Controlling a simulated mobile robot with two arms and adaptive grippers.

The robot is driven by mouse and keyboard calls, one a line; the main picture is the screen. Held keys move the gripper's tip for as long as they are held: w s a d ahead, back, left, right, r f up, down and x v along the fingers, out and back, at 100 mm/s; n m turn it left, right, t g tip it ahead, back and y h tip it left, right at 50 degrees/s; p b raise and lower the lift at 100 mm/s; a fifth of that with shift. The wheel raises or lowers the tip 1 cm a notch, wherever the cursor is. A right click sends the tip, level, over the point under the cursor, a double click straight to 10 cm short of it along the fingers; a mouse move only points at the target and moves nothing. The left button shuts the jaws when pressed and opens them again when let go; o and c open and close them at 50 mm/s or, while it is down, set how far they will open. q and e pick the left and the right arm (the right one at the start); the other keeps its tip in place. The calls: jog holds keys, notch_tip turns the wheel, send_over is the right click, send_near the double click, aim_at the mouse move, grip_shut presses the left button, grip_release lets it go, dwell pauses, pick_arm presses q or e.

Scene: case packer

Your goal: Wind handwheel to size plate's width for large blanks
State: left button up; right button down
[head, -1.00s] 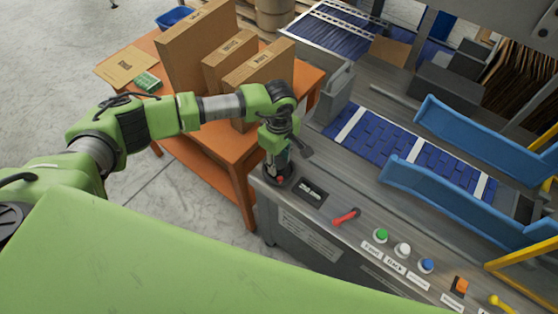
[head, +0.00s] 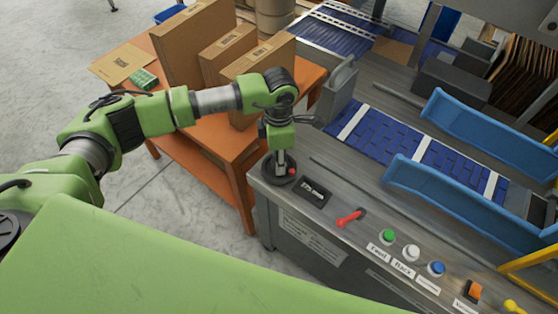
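The handwheel (head: 268,178) is a dark round disc on the left end of the machine's grey top, with a small red spot (head: 292,171) at its right side. My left gripper (head: 281,168) points down at the handwheel from above and covers part of it. Its fingertips are small and partly hidden, so I cannot tell whether they are closed on anything. A small black readout (head: 314,191) sits just right of the wheel; its figures are too small to read. A printed plate (head: 310,235) is on the front panel below. My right gripper is not in view.
A red lever (head: 350,217) and green, white and blue buttons (head: 436,268) line the front edge. Blue guide rails (head: 440,190) flank the blue belt (head: 395,145). An orange table (head: 205,135) with cardboard boxes (head: 195,60) stands behind my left arm.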

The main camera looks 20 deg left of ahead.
pick_arm(q)
jog(key=n+b, duration=0.1)
jog(key=n, duration=0.2)
jog(key=shift+n, duration=0.4)
jog(key=n+b, duration=0.1)
jog(key=n, duration=0.2)
jog(key=shift+n+b, duration=0.3)
jog(key=n+b, duration=0.1)
jog(key=n, duration=0.2)
jog(key=shift+n, duration=0.3)
jog(key=n, duration=0.3)
jog(key=shift+n, duration=0.3)
jog(key=n, duration=0.2)
jog(key=shift+w+r+n+b, duration=0.1)
jog(key=shift+n+b, duration=0.2)
jog(key=shift+n, duration=0.1)
jog(key=n, duration=0.3)
jog(key=shift+n, duration=0.3)
jog(key=n, duration=0.3)
jog(key=shift+n, duration=0.3)
jog(key=shift+n+p, duration=0.5)
jog(key=shift+n, duration=1)
